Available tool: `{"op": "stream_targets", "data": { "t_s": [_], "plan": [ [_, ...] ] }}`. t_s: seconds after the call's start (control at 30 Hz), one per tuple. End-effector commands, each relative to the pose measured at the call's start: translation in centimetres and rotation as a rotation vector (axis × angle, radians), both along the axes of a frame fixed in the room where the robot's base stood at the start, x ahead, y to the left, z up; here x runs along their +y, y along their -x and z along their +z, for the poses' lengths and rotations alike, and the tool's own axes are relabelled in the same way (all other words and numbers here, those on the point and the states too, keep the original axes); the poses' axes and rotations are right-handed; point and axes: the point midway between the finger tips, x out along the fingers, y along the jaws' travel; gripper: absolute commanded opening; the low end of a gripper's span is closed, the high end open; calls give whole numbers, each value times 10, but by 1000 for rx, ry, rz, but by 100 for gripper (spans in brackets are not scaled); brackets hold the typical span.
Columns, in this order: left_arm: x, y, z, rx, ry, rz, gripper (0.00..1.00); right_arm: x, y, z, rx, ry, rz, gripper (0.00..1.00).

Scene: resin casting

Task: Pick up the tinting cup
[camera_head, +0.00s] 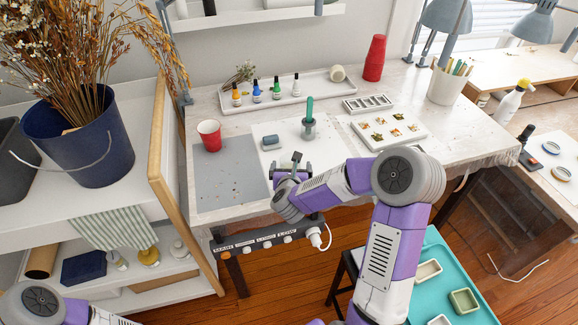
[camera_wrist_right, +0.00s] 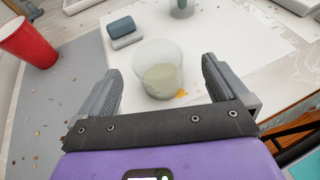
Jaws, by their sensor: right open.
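A clear cup with pale yellowish liquid (camera_wrist_right: 162,78), which looks like the tinting cup, stands upright on a white sheet (camera_wrist_right: 225,45) in the right wrist view. My right gripper (camera_head: 290,168) is open over the front of the table. In the right wrist view its two fingers stand on either side of the cup, with visible gaps, not closed on it. In the head view I cannot make this cup out clearly near the gripper. Another clear cup with a green stick (camera_head: 309,126) stands farther back. My left gripper is out of view.
A red cup (camera_head: 210,135) stands on the grey mat (camera_head: 225,180), left of a grey-blue block (camera_head: 271,142). Behind are a tray of small bottles (camera_head: 310,88), a mould (camera_head: 367,103) and a tray of small pieces (camera_head: 389,130). A shelf (camera_head: 158,150) borders the table's left.

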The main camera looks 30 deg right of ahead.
Motion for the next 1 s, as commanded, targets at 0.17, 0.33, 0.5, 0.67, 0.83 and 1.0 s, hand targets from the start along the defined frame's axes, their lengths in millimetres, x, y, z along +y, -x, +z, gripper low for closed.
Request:
{"op": "stream_targets", "data": {
  "t_s": [0.17,0.33,0.5,0.67,0.83,1.0],
  "plan": [
    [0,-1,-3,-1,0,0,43,-11,-22,-13,1,-2,0,100],
    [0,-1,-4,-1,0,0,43,-19,-37,-19,0,0,2,100],
    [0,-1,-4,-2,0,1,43,-21,-39,-20,1,1,4,100],
    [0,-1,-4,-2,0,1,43,-20,-39,-20,1,1,4,91],
    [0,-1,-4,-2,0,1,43,-20,-39,-20,1,1,4,65],
    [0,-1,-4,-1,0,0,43,-20,-39,-19,0,1,4,44]
  ]
}}
